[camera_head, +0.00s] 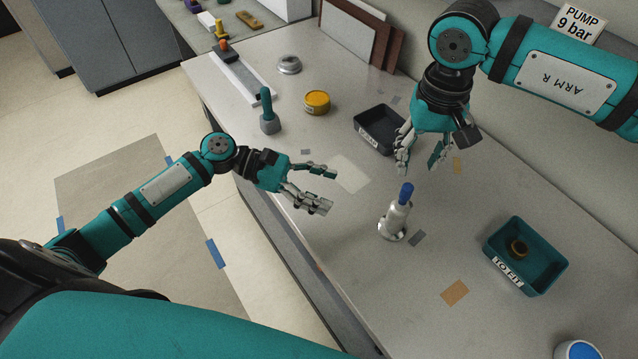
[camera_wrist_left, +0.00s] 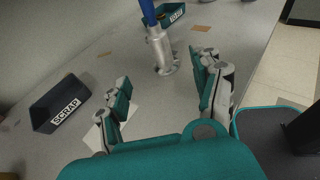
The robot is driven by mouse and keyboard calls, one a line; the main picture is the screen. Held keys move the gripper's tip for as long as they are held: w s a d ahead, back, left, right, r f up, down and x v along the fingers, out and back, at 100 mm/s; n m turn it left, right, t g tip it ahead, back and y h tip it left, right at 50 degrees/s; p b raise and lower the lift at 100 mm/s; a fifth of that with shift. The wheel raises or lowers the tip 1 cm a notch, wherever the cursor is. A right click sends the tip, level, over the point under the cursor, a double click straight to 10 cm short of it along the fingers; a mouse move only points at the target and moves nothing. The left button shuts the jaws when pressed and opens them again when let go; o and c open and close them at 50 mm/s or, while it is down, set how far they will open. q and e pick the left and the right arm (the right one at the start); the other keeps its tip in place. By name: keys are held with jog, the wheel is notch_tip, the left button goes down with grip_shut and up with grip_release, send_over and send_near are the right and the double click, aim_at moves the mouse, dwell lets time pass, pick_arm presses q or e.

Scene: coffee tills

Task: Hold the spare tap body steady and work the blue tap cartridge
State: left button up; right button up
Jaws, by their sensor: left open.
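The spare tap body (camera_head: 394,222) is a silver upright piece on a round flange, standing on the worktop. The blue tap cartridge (camera_head: 406,194) sticks up from its top. In the left wrist view the tap body (camera_wrist_left: 161,51) and the blue cartridge (camera_wrist_left: 148,12) stand beyond my fingers, near the middle. My left gripper (camera_head: 332,190) is open and empty, to the left of the tap body and apart from it, fingers pointing towards it. My right gripper (camera_head: 417,168) is open and empty, a little above the blue cartridge in the picture, fingers pointing down.
A black SCRAP tray (camera_head: 364,139) lies behind the tap. A teal TO FIT tray (camera_head: 552,279) with a ring-like part (camera_head: 518,248) inside stands to the right. A yellow tin (camera_head: 317,102) and a teal-handled tool (camera_head: 267,104) stand further back.

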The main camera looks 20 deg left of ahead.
aim_at(398, 213)
pick_arm(q)
jog(key=x, duration=1.7)
jog(key=shift+w, duration=0.1)
jog(key=shift+a, duration=0.1)
grip_shut()
dwell(0.6)
pick_arm(e)
jog(key=m, duration=0.3)
jog(key=shift+r, duration=0.15)
jog(key=m, duration=0.3)
jog(key=shift+w, duration=0.1)
jog(key=shift+f, duration=4.35)
